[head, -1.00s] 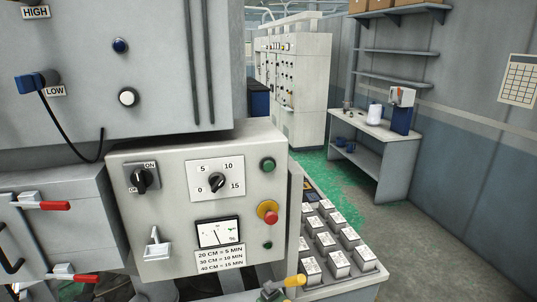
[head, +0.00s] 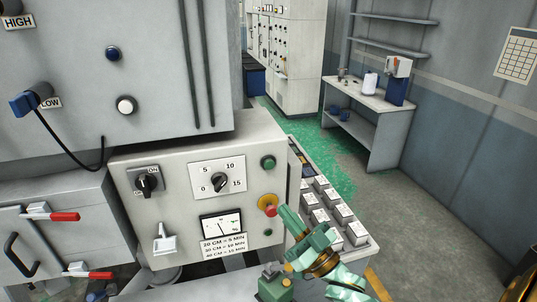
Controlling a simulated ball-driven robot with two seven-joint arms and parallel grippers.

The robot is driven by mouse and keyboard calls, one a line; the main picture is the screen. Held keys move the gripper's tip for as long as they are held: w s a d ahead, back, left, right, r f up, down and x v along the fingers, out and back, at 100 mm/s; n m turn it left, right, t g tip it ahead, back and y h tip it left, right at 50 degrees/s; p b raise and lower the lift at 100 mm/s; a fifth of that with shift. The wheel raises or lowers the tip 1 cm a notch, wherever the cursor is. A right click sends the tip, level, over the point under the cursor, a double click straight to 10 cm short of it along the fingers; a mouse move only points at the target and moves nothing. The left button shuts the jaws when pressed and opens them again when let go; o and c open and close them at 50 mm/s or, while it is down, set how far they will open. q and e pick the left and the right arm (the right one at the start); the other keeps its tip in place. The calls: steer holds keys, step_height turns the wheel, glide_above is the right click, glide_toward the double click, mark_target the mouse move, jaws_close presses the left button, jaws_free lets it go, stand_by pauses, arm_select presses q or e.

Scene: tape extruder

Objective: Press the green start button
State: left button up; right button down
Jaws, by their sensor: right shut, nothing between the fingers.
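The grey control panel (head: 160,225) fills the middle of the head view. A green round button (head: 268,162) sits at its upper right. A smaller green button or lamp (head: 267,232) is at its lower right. Between them is a red mushroom button on a yellow base (head: 268,205). My right gripper (head: 291,221), pale green, is shut and empty at the panel's lower right. It is below and right of the upper green button and apart from it. Its tip is close to the red button in the picture; I cannot tell the depth between them. My left gripper is not in view.
The panel also bears a rotary switch (head: 147,183), a dial (head: 219,182), a lever (head: 165,240) and a meter (head: 221,226). A tray of grey blocks (head: 325,195) stands right of the panel, behind my arm. A workbench (head: 365,105) is at the back right.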

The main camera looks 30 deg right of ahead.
mark_target(269, 164)
steer(key=shift+n+t+y, duration=0.3)
steer(key=shift+t+y, duration=0.1)
steer(key=shift+y, duration=0.2)
steer(key=r, duration=0.4)
steer(key=shift+s+a+r, duration=0.1)
steer(key=shift+s+r, duration=0.2)
steer(key=w+d+b, duration=0.2)
steer(key=w, duration=0.6)
steer(key=shift+w, duration=0.3)
steer(key=shift+w, duration=0.15)
stand_by(1.1)
steer(key=shift+w+d+b, duration=0.15)
steer(key=shift+w+b, duration=0.1)
steer(key=shift+b, duration=0.05)
